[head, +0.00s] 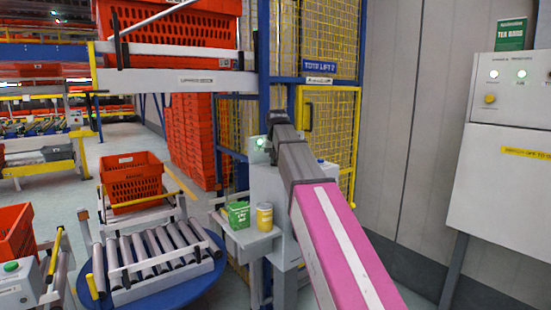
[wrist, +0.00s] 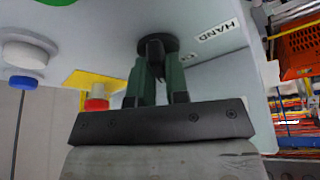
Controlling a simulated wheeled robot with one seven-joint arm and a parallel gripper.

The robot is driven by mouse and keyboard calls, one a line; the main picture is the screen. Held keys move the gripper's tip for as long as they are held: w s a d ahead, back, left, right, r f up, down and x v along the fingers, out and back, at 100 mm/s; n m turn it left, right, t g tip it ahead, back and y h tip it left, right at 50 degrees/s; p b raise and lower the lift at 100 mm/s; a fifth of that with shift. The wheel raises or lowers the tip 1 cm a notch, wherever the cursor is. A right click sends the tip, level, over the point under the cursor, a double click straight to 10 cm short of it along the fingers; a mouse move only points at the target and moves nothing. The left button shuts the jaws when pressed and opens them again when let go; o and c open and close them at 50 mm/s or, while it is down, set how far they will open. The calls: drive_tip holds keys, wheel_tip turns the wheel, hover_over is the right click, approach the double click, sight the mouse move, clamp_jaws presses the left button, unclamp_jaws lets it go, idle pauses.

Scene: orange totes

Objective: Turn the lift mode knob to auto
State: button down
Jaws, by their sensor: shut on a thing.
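The lift mode knob (wrist: 172,42) is a black round knob on a pale panel in the wrist view. A label reading HAND (wrist: 219,31) is beside it; no AUTO label is readable. My gripper (wrist: 156,68) has its two dark green fingers on either side of the knob's grip, shut on it. The fingers hide part of the knob, so I cannot tell exactly where its pointer stands. In the head view my arm covers the knob and most of the grey control box (head: 264,180).
A red button on a yellow plate (wrist: 92,80) and a white button (wrist: 28,50) are near my gripper. A green box (head: 238,214) and a yellow can (head: 264,217) stand on the box's shelf. A roller turntable (head: 150,262) is left; a yellow mesh fence (head: 330,130) is behind.

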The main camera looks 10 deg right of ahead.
drive_tip(key=shift+f+m+h, duration=0.2)
drive_tip(key=shift+m+h, duration=0.3)
drive_tip(key=shift+m, duration=0.8)
drive_tip(key=c, duration=1.1)
unclamp_jaws()
drive_tip(key=shift+s, duration=0.1)
drive_tip(key=shift+r, duration=0.1)
drive_tip(key=shift+s+a+r, duration=0.1)
drive_tip(key=shift+r, duration=0.4)
drive_tip(key=v, duration=0.9)
drive_tip(key=shift+r, duration=0.3)
